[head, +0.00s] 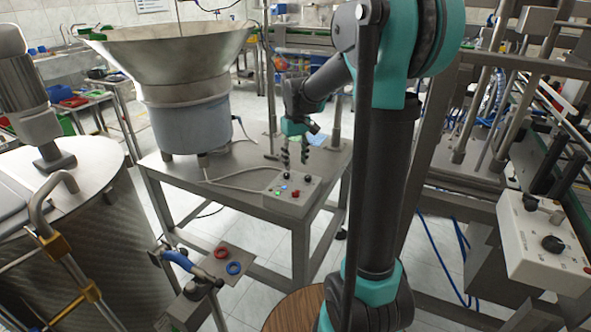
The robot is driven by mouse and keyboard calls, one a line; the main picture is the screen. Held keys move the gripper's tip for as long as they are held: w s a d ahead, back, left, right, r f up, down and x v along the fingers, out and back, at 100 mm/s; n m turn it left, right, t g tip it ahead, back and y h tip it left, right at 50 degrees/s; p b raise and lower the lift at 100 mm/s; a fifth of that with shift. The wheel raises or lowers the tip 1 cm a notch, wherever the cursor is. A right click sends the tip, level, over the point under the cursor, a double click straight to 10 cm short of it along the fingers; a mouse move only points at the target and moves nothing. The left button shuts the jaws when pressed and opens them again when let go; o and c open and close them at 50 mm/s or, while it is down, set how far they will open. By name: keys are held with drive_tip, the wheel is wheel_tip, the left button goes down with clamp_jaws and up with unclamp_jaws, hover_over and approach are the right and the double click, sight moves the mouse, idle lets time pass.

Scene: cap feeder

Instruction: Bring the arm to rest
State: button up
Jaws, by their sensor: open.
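My gripper (294,157) is at the end of my teal and dark grey arm, near the middle of the head view. Its dark fingers point down and are apart, with nothing seen between them. It appears just above or behind a small grey control box (291,190) with a lit green button, a red button and a black knob. I cannot tell the exact gap between the fingers and the box. My arm's upper links rise at the right of centre and hide part of the place behind.
A metal table (240,170) carries the control box and a large cap feeder bowl (170,60). A steel tank (75,200) stands at the left. A white control box (545,245) and a machine frame are at the right. A small plate (225,265) with red and blue rings is in front.

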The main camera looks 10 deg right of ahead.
drive_tip(key=shift+r, duration=0.25)
drive_tip(key=s+d+f+m+t, duration=0.2)
drive_tip(key=s+f, duration=0.4)
drive_tip(key=s, duration=0.5)
drive_tip(key=s+d+f+m+t, duration=0.2)
drive_tip(key=s+f, duration=0.4)
drive_tip(key=s, duration=0.5)
drive_tip(key=shift+s+d+m, duration=0.25)
drive_tip(key=shift+s+m, duration=0.05)
